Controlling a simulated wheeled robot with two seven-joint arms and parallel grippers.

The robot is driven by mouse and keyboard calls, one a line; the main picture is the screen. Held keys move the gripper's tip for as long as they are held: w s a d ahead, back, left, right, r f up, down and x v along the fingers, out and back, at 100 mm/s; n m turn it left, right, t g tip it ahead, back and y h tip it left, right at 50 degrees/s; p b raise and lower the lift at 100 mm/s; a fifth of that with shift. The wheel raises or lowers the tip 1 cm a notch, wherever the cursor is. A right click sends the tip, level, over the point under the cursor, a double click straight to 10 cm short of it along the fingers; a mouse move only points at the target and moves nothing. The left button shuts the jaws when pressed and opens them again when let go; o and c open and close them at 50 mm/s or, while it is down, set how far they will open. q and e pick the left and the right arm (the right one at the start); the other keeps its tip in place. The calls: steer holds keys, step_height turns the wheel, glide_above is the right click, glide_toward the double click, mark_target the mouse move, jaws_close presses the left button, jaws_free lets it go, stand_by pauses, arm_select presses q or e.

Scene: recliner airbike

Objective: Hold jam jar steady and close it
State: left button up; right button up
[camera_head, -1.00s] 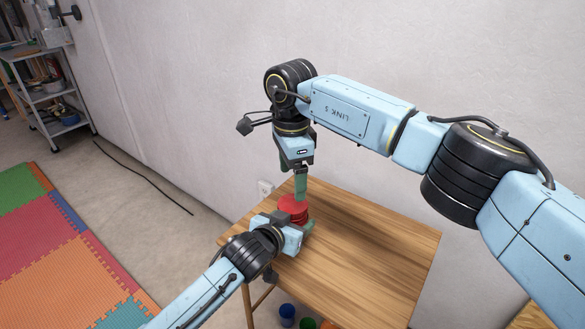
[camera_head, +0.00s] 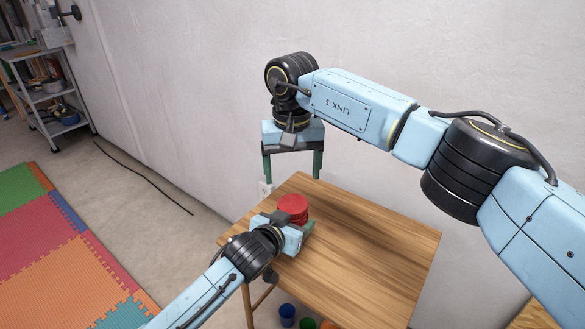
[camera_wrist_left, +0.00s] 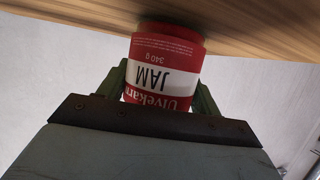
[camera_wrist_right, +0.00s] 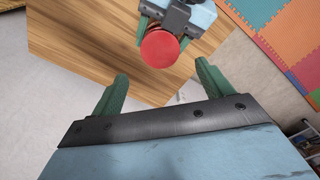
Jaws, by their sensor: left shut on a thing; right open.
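The jam jar (camera_wrist_left: 165,68) stands on the wooden table; its red and white label appears upside down in the left wrist view. The red lid (camera_head: 293,206) sits on top of the jar in the head view and shows as a red disc in the right wrist view (camera_wrist_right: 160,48). Whether it is fully tightened cannot be seen. My left gripper (camera_head: 304,229) is shut on the jar, with green fingers on either side of it. My right gripper (camera_head: 292,172) is open and empty above and behind the lid, apart from it, with fingers pointing down.
The wooden table (camera_head: 370,240) is bare to the right of the jar. The white wall (camera_head: 430,70) is close behind the table. Blue and green cups (camera_head: 287,312) show below the front edge. A metal shelf (camera_head: 45,95) and foam mats (camera_head: 60,260) are off to the left.

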mark_target(293, 203)
steer(key=shift+f, duration=0.1)
steer(key=shift+f, duration=3.9)
steer(key=shift+c, duration=0.5)
steer(key=c, duration=0.9)
steer(key=m, duration=0.7)
steer(key=shift+d, duration=0.1)
steer(key=m, duration=0.9)
